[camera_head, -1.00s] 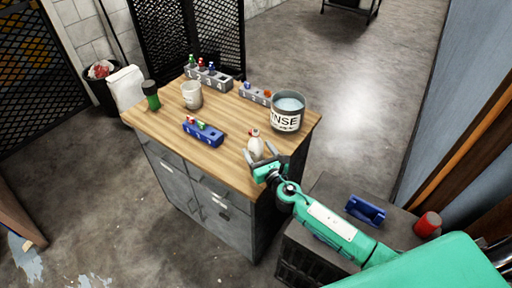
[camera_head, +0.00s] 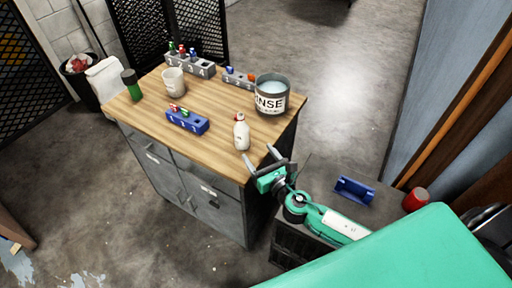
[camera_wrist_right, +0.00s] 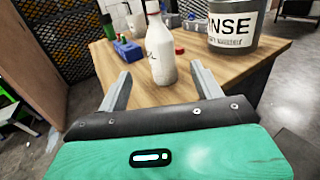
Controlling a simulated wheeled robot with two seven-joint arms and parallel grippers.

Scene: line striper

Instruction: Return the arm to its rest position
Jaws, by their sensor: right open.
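My right gripper (camera_head: 262,157) is open and empty in the head view, at the front right edge of the wooden-topped cabinet. A white bottle with a red tip (camera_head: 242,133) stands upright on the wooden top (camera_head: 222,147), just beyond the gripper and apart from it. In the right wrist view the white bottle (camera_wrist_right: 160,50) stands ahead, between the lines of the two open fingers (camera_wrist_right: 160,85). My left gripper does not show.
On the top stand a grey RINSE bucket (camera_head: 272,97), a blue numbered rack (camera_head: 187,121), a white cup (camera_head: 174,82), a green bottle (camera_head: 131,85) and grey racks (camera_head: 190,63). A dark crate beside the cabinet bears a blue holder (camera_head: 354,190) and a red can (camera_head: 415,199).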

